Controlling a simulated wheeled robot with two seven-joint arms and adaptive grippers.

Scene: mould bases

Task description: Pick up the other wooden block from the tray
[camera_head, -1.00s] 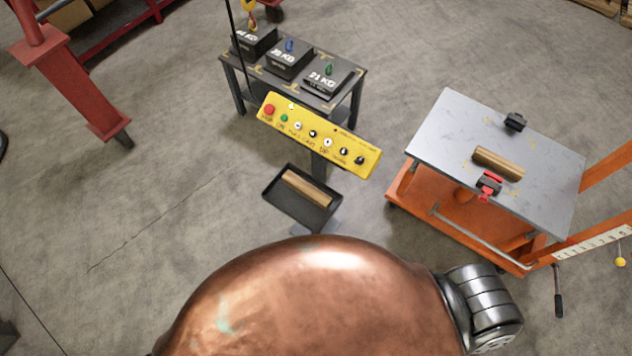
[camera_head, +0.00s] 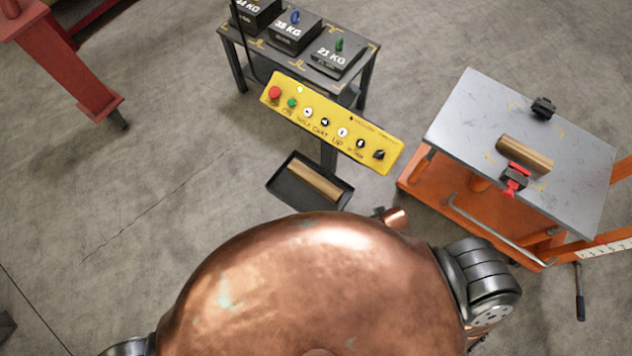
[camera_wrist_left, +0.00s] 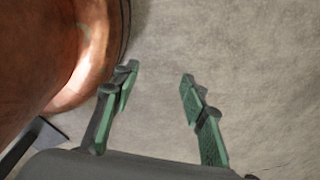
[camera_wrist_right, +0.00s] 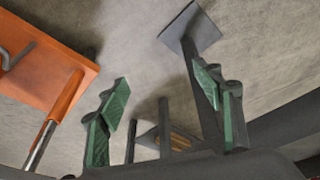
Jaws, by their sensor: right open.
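In the head view, a wooden block (camera_head: 313,182) lies in the small dark tray (camera_head: 284,188) below the yellow control panel. A second wooden block (camera_head: 524,155) lies on the grey top of the orange cart, beside a red-handled clamp. My right gripper (camera_wrist_right: 162,78) is open and empty in the right wrist view. Beyond its fingers, low in that view, a brown wooden piece (camera_wrist_right: 181,141) shows, partly hidden by dark parts. My left gripper (camera_wrist_left: 157,82) is open and empty over bare floor. Neither gripper shows in the head view.
The yellow panel (camera_head: 333,123) on its post overhangs the tray's far side. The orange cart (camera_head: 470,110) stands to the right, a table with weights (camera_head: 348,84) behind, and a red frame (camera_head: 65,65) far left. Floor left of the tray is clear.

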